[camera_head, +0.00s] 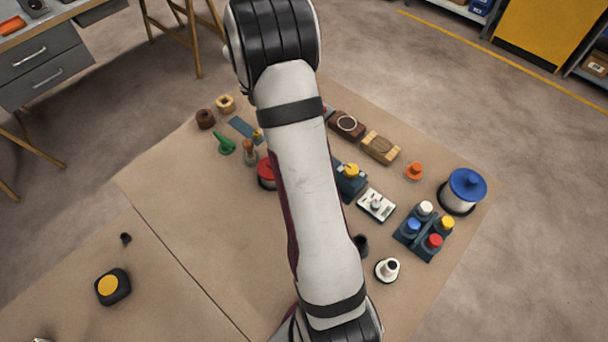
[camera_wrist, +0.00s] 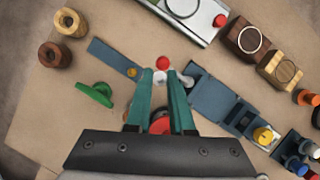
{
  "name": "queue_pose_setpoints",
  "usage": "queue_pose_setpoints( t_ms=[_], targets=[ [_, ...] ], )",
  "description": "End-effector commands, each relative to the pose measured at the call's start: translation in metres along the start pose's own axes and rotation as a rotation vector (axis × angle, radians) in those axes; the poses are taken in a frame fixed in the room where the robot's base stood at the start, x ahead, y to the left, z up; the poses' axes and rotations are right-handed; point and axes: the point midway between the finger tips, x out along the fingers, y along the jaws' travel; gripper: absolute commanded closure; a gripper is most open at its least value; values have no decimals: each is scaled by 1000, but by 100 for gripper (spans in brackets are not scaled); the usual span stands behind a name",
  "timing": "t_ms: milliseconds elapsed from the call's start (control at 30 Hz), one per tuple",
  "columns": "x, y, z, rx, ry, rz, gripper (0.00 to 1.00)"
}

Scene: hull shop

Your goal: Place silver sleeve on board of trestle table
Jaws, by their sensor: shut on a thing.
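My gripper (camera_wrist: 160,76) shows in the wrist view, its two teal fingers close together around a small pale, silvery piece (camera_wrist: 160,78), which looks like the silver sleeve. It is mostly hidden between the fingertips, and a red knob shows just beyond it. The tan board (camera_head: 170,180) spreads under the arm in the head view and also fills much of the wrist view (camera_wrist: 30,115). My gripper is over its far part. In the head view my arm hides the gripper and the held piece. How high the piece is above the board I cannot tell.
Near the gripper are a green piece (camera_wrist: 95,93), a blue-grey plate (camera_wrist: 110,56), a red-topped thing (camera_head: 266,172) and two rings (camera_wrist: 70,22). A blue-lidded pot (camera_head: 467,188) and several knobbed blocks stand at right. Clear board lies left, around a black-and-yellow tape measure (camera_head: 112,287).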

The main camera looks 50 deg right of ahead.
Motion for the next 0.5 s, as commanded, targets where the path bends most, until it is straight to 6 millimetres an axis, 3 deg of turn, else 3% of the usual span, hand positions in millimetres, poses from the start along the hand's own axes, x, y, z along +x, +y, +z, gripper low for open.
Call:
queue_pose_setpoints(
  t_ms=[167, 267, 500],
  targets=[
    [4, -5, 6, -2, 2, 0, 100],
    [15, 16, -2, -8, 3, 0, 100],
    [52, 88, -26, -6, 2, 1, 100]
  ],
)
